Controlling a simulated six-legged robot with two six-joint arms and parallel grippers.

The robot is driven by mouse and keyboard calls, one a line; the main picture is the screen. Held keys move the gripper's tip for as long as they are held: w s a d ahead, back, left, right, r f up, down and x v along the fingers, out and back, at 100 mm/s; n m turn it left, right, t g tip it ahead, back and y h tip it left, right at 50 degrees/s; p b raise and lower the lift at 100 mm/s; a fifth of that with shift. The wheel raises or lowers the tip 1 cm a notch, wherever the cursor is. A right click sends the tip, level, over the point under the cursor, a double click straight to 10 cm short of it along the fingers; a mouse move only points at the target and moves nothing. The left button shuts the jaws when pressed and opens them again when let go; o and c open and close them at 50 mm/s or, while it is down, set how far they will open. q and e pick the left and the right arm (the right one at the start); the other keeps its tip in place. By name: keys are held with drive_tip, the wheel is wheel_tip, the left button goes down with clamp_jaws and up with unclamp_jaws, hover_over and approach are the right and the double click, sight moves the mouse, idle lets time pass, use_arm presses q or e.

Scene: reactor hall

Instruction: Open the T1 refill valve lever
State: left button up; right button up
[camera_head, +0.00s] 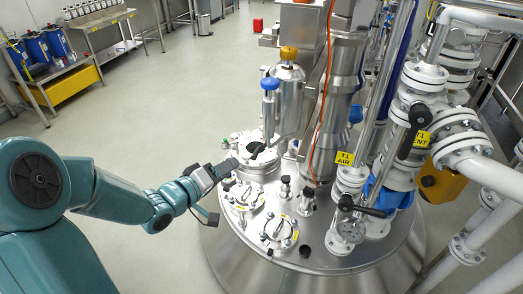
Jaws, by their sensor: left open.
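The steel reactor vessel (235,263) stands at the centre right, with valves and fittings on its lid. My left gripper (219,190) is open and empty at the left edge of the lid. One finger points toward a round flanged fitting (262,165) with a short black handle (257,152). A black lever (362,208) sits by a gauge (351,231) near the yellow T1 AIR tag (344,160). Another black lever (414,128) stands by the T1 VENT tag (420,139). I see no readable refill label, so I cannot tell which lever it is. My right gripper is out of view.
Silver cylinders with a blue cap (270,84) and an orange cap (289,53) rise from the lid beyond my gripper. White flanged pipes (463,140) crowd the right. A bench (52,80) with blue containers stands back left. The floor between is clear.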

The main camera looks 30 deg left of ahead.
sight(260, 149)
use_arm(q)
drive_tip(key=p+x, duration=0.1)
drive_tip(key=x, duration=1.3)
drive_tip(key=shift+d, duration=0.15)
drive_tip(key=shift+f, duration=0.1)
clamp_jaws()
